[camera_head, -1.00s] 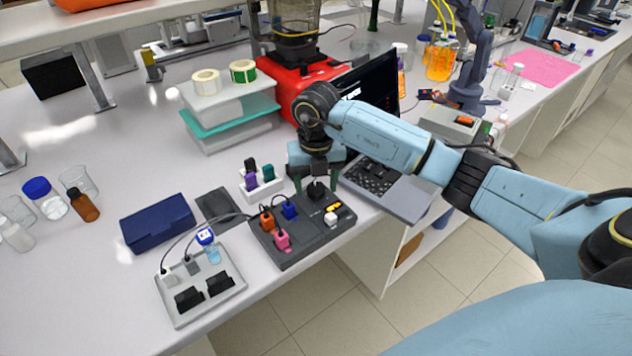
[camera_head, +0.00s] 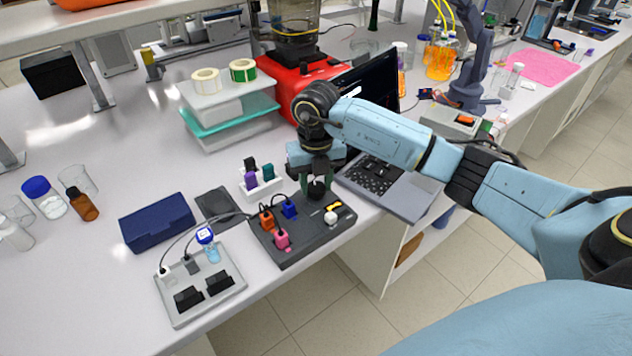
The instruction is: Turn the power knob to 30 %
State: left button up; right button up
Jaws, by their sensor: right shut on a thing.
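The power knob (camera_head: 317,187) is a black knob on the dark grey control box (camera_head: 292,252) near the bench's front edge. My right gripper (camera_head: 317,184) points down over the box's back right part, with its fingers around the knob, shut on it. The knob is partly hidden by the fingers, and its scale and pointer are too small to read. Orange, blue and pink plugs with cables sit in the box, beside a white knob (camera_head: 331,217) and a small yellow part. My left gripper is not in view.
A grey plate (camera_head: 232,290) with a small vial and black blocks lies to the left. A white rack (camera_head: 262,187) stands behind the box, a laptop (camera_head: 400,190) to its right, and a blue case (camera_head: 157,222) to its left. Bottles stand at far left.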

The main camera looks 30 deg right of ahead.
jog(key=n+b, duration=0.1)
jog(key=n, duration=0.3)
jog(key=shift+d, duration=0.1)
jog(key=n+b, duration=0.2)
jog(key=n, duration=0.1)
jog(key=shift+w+n, duration=0.1)
jog(key=shift+n, duration=0.3)
jog(key=n+b, duration=0.1)
jog(key=n, duration=0.3)
jog(key=shift+b, duration=0.35)
jog(key=shift+r+n+b, duration=0.1)
jog(key=shift+n+b, duration=0.35)
jog(key=shift+n, duration=1.05)
jog(key=o, duration=1)
